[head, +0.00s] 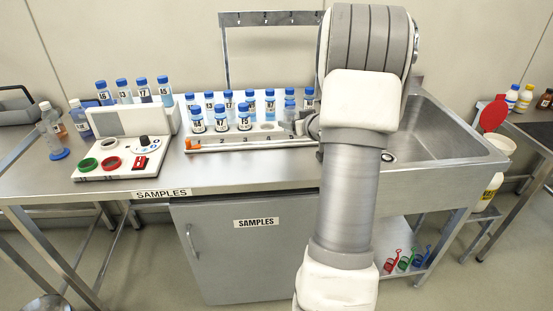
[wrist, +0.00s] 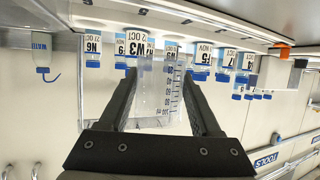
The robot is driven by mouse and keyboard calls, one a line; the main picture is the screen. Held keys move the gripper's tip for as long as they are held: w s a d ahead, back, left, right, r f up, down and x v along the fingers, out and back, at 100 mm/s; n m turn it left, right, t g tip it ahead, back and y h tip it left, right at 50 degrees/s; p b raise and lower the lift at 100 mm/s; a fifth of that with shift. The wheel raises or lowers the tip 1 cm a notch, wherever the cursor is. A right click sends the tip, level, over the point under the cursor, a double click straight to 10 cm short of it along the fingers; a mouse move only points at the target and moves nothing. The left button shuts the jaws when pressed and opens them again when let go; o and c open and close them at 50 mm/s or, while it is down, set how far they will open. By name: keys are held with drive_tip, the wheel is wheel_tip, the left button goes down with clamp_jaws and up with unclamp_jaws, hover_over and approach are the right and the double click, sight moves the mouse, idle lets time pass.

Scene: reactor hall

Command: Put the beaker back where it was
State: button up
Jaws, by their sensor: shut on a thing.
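The beaker (wrist: 160,98) is clear, with a printed scale up to 100 ml, and appears empty. It fills the space between the fingers of my gripper (wrist: 160,80) in the wrist view, which is upside down. My gripper is shut on it.
The metal rack (head: 215,147) holds several blue-capped bottles and has numbered places at its front. Left of it stands a white device (head: 120,168) with red and green rings. A sink (head: 440,130) lies right of my arm. Bench front is clear (head: 250,178).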

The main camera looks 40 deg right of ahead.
drive_tip(key=b, duration=0.2)
hover_over(277, 162)
drive_tip(key=f, duration=0.4)
drive_tip(key=shift+w+d, duration=0.15)
drive_tip(key=shift+w, duration=0.1)
drive_tip(key=shift+f+b, duration=0.35)
drive_tip(key=shift+f, duration=1.6)
drive_tip(key=shift+f, duration=0.15)
drive_tip(key=o, duration=1.4)
drive_tip(key=shift+o, duration=0.2)
drive_tip(key=shift+s+r, duration=0.25)
drive_tip(key=shift+r, duration=0.1)
drive_tip(key=p+v, duration=0.1)
drive_tip(key=v, duration=1)
drive_tip(key=shift+s+a+p, duration=0.2)
drive_tip(key=shift+s+p, duration=0.1)
drive_tip(key=shift+p, duration=0.05)
